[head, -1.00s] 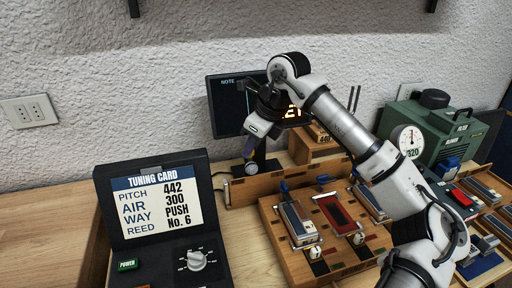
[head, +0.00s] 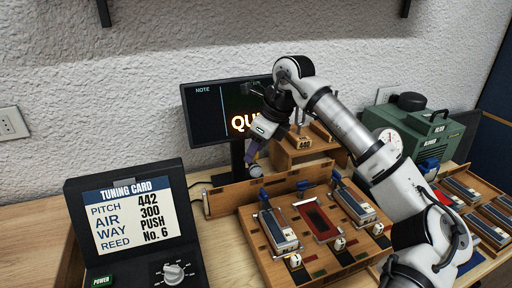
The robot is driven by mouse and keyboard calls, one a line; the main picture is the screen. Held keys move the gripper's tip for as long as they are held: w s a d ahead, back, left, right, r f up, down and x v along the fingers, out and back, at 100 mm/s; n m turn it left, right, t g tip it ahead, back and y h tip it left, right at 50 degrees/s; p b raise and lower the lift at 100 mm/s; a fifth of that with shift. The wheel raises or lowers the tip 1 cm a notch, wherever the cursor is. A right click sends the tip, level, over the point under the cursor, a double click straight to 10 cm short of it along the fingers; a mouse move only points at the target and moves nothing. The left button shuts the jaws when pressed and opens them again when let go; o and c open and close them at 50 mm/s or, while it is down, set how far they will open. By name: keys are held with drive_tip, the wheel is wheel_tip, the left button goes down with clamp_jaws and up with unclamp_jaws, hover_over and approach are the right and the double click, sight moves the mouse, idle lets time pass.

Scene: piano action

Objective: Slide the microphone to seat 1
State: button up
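The microphone appears to be the small grey ball-headed piece (head: 256,170) at the back wooden rail (head: 228,200), in the head view. My gripper (head: 254,150) points down right above it, and its fingertip area meets the grey head. The fingers are seen edge-on and small, so I cannot tell whether they are closed on it. The wooden board (head: 262,250) in front of the rail carries several slots with reed blocks, including a left block (head: 279,231), a red-framed middle slot (head: 318,220) and a right block (head: 354,205). I cannot read which seat is number 1.
A black monitor (head: 208,115) with amber letters stands behind my gripper. The tuning card panel (head: 128,215) is at left. A wooden box (head: 300,155) stands behind the rail. A green machine with a dial (head: 440,140) and more reed trays (head: 480,200) are at right.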

drive_tip(key=b+v, duration=0.1)
drive_tip(key=v, duration=1.2)
drive_tip(key=shift+r, duration=0.35)
drive_tip(key=shift+s+d, duration=0.1)
drive_tip(key=shift+d, duration=0.05)
